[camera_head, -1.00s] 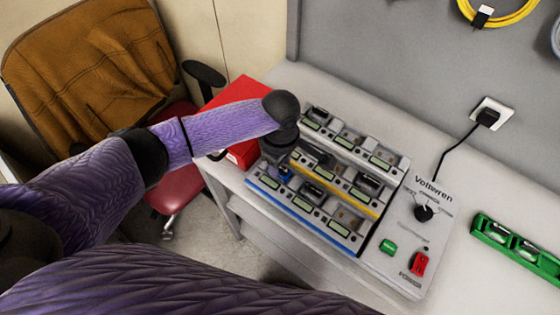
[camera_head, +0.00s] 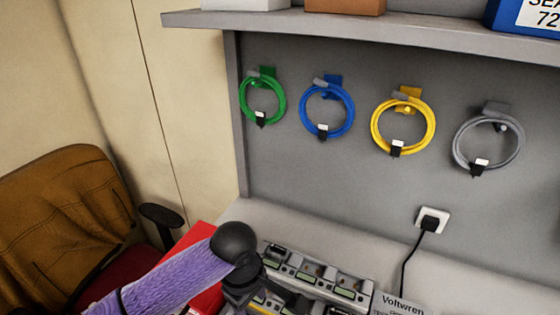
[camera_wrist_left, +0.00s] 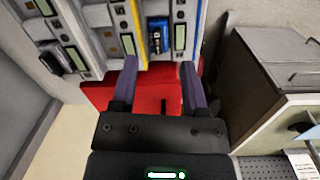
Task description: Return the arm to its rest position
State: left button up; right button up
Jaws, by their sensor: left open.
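My left arm (camera_head: 165,280) comes in from the lower left in the head view, its black wrist joint (camera_head: 235,245) in front of the left end of the rack. The fingertips are hidden there. In the left wrist view my left gripper (camera_wrist_left: 160,82) is open, with nothing between its two purple fingers. A red box (camera_wrist_left: 150,95) lies beyond them. The rack of bays (camera_head: 320,272) with small green displays is cut off by the head view's lower edge. It also shows at the top of the left wrist view (camera_wrist_left: 100,35), with a blue unit (camera_wrist_left: 158,35) in one bay. My right gripper is out of view.
Green (camera_head: 262,97), blue (camera_head: 327,105), yellow (camera_head: 403,122) and grey (camera_head: 488,140) cables hang on the wall panel under a shelf (camera_head: 380,30). The Voltwren panel (camera_head: 400,305) is by the rack. A brown chair (camera_head: 60,220) stands left. A cabinet (camera_wrist_left: 275,90) stands right in the wrist view.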

pick_arm(q)
jog(key=s+d+f+m+t+h, duration=0.2)
jog(key=s+d+m, duration=0.1)
jog(key=s+m, duration=0.5)
jog(key=s+a+m+t+y, duration=0.1)
jog(key=s+a+m+y, duration=0.2)
jog(key=s+a+m, duration=0.45)
notch_tip(320, 180, down, 26)
jog(key=s+a+r+n+g+b, duration=0.1)
jog(key=s+a+n+b, duration=0.15)
jog(key=b, duration=0.45)
jog(key=s+a+f+b, duration=0.1)
jog(key=s+f+b, duration=0.2)
jog(key=s+f, duration=0.4)
jog(key=s+a+f+m+g+b, duration=0.1)
jog(key=s+f+b, duration=0.1)
jog(key=s+f, duration=0.5)
notch_tip(320, 180, down, 3)
jog(key=shift+a+f+g+b, duration=0.1)
jog(key=shift+a+g+b, duration=0.2)
jog(key=shift+a+b, duration=0.1)
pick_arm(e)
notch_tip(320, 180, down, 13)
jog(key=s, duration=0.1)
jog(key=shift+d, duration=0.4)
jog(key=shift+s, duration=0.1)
